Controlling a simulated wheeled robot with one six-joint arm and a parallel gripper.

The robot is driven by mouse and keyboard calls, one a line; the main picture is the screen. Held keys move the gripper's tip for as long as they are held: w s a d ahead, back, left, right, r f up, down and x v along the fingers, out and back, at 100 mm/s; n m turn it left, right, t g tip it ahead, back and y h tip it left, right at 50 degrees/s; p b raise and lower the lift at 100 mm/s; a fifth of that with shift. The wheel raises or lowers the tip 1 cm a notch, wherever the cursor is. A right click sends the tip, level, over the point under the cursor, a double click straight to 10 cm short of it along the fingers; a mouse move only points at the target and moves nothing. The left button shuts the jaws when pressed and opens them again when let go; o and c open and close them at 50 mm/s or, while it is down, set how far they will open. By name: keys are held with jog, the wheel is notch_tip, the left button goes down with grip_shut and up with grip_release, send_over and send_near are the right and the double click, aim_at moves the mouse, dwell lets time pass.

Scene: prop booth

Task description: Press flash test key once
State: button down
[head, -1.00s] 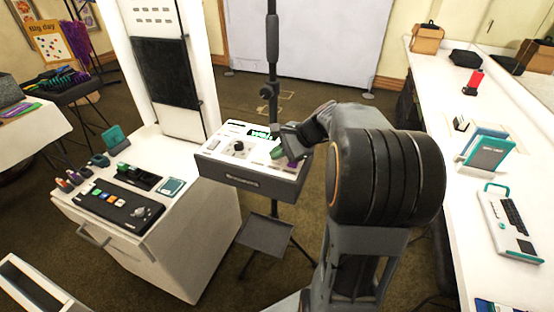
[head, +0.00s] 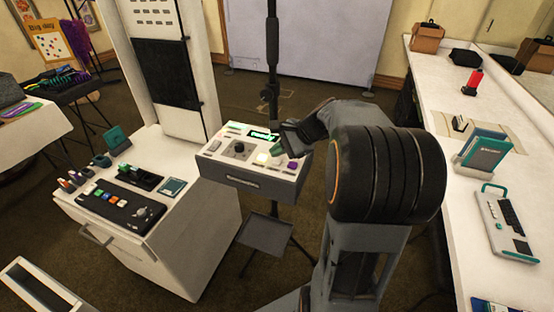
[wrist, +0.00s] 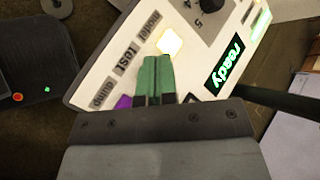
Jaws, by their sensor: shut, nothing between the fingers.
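The control box (head: 228,171) has a row of three keys. A pale key glows (head: 262,158), a purple one (head: 293,165) sits at the right end, and a small darker key lies between them. In the wrist view the middle label reads "test" (wrist: 125,59), between "dump" and a label that seems to read "model". My gripper (wrist: 157,62) is shut and empty. Its green fingertips cover the spot beside "test", between the glowing key (wrist: 170,43) and the purple key (wrist: 124,102). I cannot tell whether they touch the panel. In the head view my gripper (head: 286,141) is just above the keys.
The box's display (wrist: 226,64) reads "ready" in green, and a knob (head: 239,148) stands left of the keys. A dark pole (head: 272,50) rises behind the box. A white cabinet (head: 185,250) stands left, a long white counter (head: 445,150) right.

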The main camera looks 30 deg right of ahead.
aim_at(278, 161)
jog(key=shift+r, duration=0.1)
notch_tip(278, 161, up, 5)
jog(key=p, duration=0.4)
dwell(0.9)
jog(key=f, duration=0.1)
jog(key=s+f+n+h, duration=0.1)
jog(key=s+d+f+n+g, duration=0.1)
jog(key=shift+s+f+h, duration=0.25)
jog(key=shift+f+h, duration=0.05)
jog(key=shift+f, duration=0.05)
jog(key=s+n, duration=0.1)
jog(key=s+a+f+n+g+h, duration=0.1)
jog(key=shift+s+f+n, duration=0.2)
jog(key=shift+s+n, duration=0.15)
jog(key=shift+n, duration=0.05)
jog(key=s+a+r+n+h, duration=0.1)
jog(key=s+a+n+h, duration=0.3)
jog(key=s+a+n, duration=0.5)
jog(key=shift+s+r+n+h, duration=0.2)
jog(key=shift+s+n+h, duration=0.35)
jog(key=shift+n, duration=0.65)
